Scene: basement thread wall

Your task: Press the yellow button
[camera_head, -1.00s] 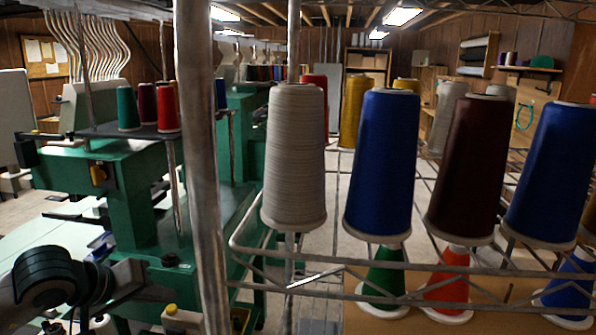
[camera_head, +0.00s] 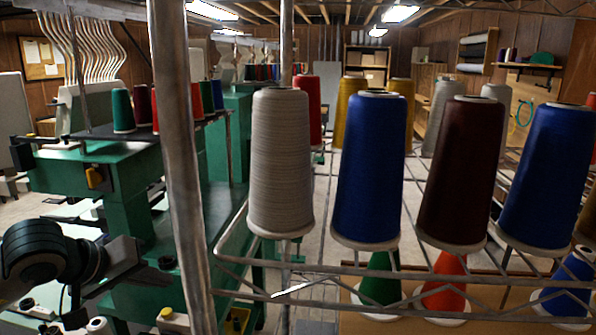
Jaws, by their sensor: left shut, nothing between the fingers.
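A small yellow button (camera_head: 167,312) sits on top of a pale box at the bottom of the camera_head view, just left of the metal post. My left gripper (camera_head: 130,262) is at the lower left, at the end of my black arm. It is shut and empty, in front of the green machine. It appears above and left of the yellow button in the picture, apart from it. The fingertips are dark and hard to make out. My right gripper is not in view.
An upright metal post (camera_head: 180,170) stands close, right of my left gripper. A wire rack (camera_head: 400,275) with several large thread cones, including a blue cone (camera_head: 370,170), fills the right. A green machine (camera_head: 130,190) stands behind my arm, with a yellow-orange part (camera_head: 95,177) on its side.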

